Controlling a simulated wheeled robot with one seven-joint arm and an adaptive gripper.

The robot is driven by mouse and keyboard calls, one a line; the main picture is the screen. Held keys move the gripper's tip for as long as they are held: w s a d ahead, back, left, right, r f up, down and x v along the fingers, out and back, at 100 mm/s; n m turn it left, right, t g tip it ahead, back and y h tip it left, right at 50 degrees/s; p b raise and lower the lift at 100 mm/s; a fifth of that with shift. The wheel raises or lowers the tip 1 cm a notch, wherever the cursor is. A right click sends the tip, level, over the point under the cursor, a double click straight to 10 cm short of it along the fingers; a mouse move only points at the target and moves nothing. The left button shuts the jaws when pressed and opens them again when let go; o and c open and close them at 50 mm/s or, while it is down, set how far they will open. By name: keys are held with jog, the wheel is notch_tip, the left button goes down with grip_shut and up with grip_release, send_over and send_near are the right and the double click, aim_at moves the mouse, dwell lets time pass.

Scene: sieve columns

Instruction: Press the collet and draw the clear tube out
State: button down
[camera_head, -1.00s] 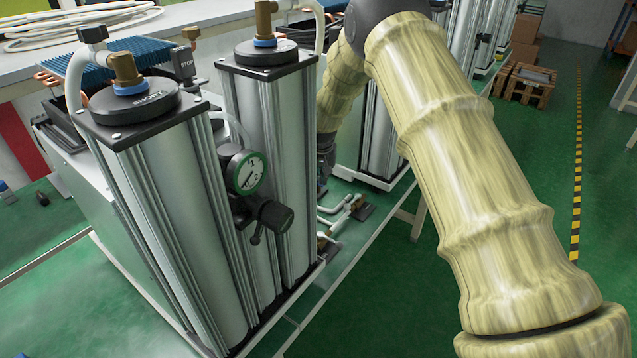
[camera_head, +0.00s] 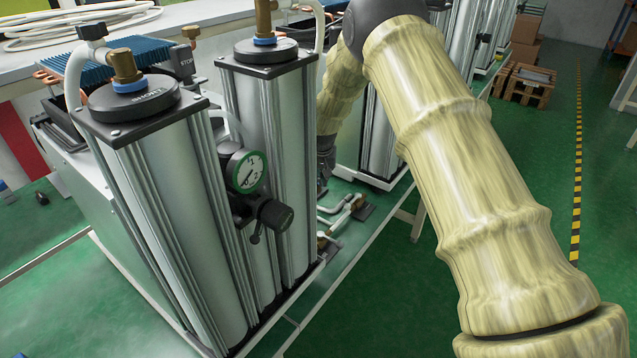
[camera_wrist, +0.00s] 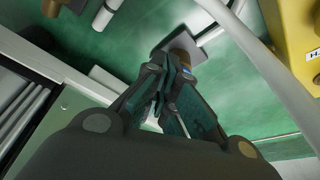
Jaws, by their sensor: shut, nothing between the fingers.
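My gripper (camera_wrist: 163,82) is shut and empty in the wrist view. Its fingertips are close to a brass fitting (camera_wrist: 181,44) with a blue ring (camera_wrist: 186,69), which may be the collet. The fingers partly cover the fitting, and I cannot tell if they touch it. I cannot tell for certain which tube is the clear one.
Silver sieve columns (camera_head: 178,235) with a pressure gauge (camera_head: 246,171) and a black knob (camera_head: 275,214) stand at the left. White tube fittings (camera_head: 343,212) are low beside the stand. A yellow part (camera_wrist: 296,30) is at the wrist view's upper right.

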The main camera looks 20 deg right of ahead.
jog(key=shift+f, duration=0.55)
dwell(0.4)
jog(key=shift+r, duration=0.15)
jog(key=r, duration=0.1)
jog(key=s+d+r+p, duration=0.1)
jog(key=r+p, duration=0.1)
jog(key=shift+s+d+r, duration=0.15)
jog(key=shift+s+r, duration=0.2)
jog(key=shift+r, duration=0.05)
dwell(0.4)
jog(key=shift+d+f, duration=0.1)
dwell(0.6)
